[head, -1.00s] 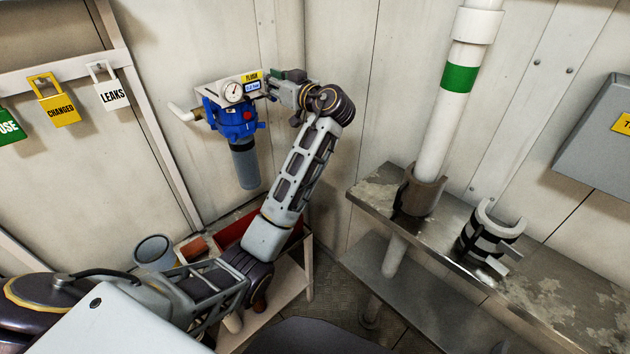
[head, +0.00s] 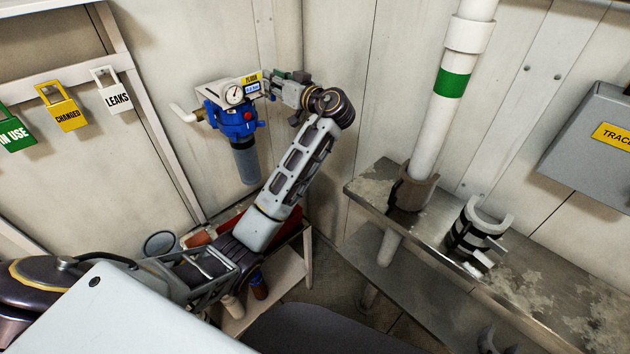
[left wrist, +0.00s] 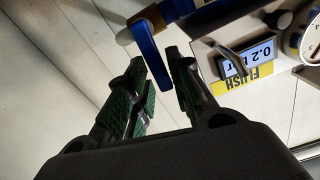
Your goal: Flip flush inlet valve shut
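The flush unit is a blue filter housing (head: 236,122) with a grey bowl, a pressure gauge (head: 234,95) and a yellow FLUSH label (head: 252,78). It is mounted on the wall. In the left wrist view, a blue valve lever (left wrist: 151,56) on a blue fitting lies in the gap between the fingers of my left gripper (left wrist: 160,65). The green-padded fingers stand apart, and a gap shows beside the lever. In the head view my left gripper (head: 275,85) is at the right side of the unit, where the lever is hidden. My right gripper is not in view.
A small display (left wrist: 247,58) and a gauge (left wrist: 311,42) sit close right of the fingers in the wrist view. A metal bench (head: 367,188) with a white pipe (head: 437,125) and a striped clamp (head: 467,243) stands at right.

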